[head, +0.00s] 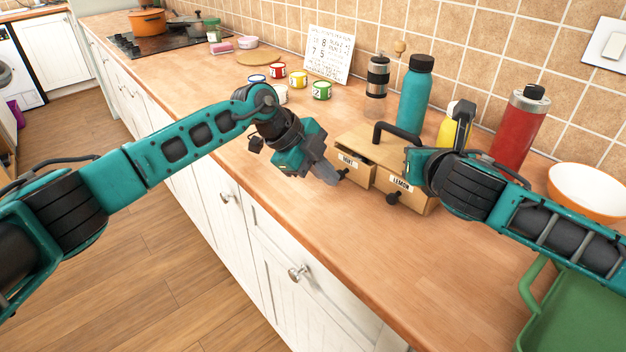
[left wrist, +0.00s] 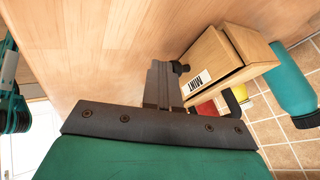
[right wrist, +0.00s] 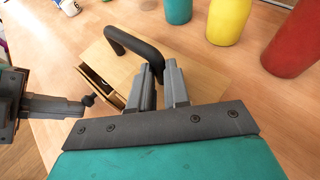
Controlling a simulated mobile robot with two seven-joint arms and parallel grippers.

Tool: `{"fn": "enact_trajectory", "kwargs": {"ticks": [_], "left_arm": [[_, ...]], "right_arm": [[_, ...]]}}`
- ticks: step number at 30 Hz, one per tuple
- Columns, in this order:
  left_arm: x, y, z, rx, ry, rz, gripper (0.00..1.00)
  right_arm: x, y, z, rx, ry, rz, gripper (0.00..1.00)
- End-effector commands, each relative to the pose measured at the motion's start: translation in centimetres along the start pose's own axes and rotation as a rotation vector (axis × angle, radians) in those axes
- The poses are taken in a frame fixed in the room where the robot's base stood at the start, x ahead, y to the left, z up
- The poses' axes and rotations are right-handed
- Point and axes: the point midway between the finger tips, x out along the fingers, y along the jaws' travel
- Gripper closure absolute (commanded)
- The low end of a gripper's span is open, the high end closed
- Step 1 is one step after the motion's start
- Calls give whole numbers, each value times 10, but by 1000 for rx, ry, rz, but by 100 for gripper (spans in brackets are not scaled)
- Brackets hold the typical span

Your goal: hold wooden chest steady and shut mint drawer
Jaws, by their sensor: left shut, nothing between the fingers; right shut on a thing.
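The wooden chest (head: 357,137) stands on the counter with a black handle (head: 398,131) on top. Its mint drawer (head: 356,170), labelled MINT, is partly pulled out, with a dark gap behind its front; it shows in the left wrist view (left wrist: 205,74) too. The lemon drawer (head: 403,190) looks closed. My left gripper (head: 329,176) is shut and empty, its tips close to the mint drawer's dark knob (left wrist: 180,67); contact is unclear. My right gripper (right wrist: 163,72) is shut on the chest at one end of the handle; the exact hold is partly hidden.
A teal bottle (head: 415,95), a yellow bottle (head: 451,128) and a red bottle (head: 519,130) stand behind the chest. A white-and-orange bowl (head: 588,190) and a green container (head: 580,312) are at the right. Several mugs (head: 299,79) stand farther left. Counter in front is clear.

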Motion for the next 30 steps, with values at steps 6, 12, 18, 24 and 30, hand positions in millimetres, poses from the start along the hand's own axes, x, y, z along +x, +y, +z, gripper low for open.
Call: {"fn": "enact_trajectory", "kwargs": {"ticks": [6,12,18,24,30], "left_arm": [[10,-16,-2,0,0,-1,100],[12,-19,-3,3,0,-1,100],[12,-19,-3,3,1,-1,100],[10,-16,-2,2,1,-2,100],[2,1,0,4,-2,0,100]], "right_arm": [[0,0,0,0,1,2,100],[0,1,0,0,1,4,100],[0,2,0,0,1,6,100],[-1,3,-1,0,1,8,100],[0,2,-1,1,1,6,100]]}}
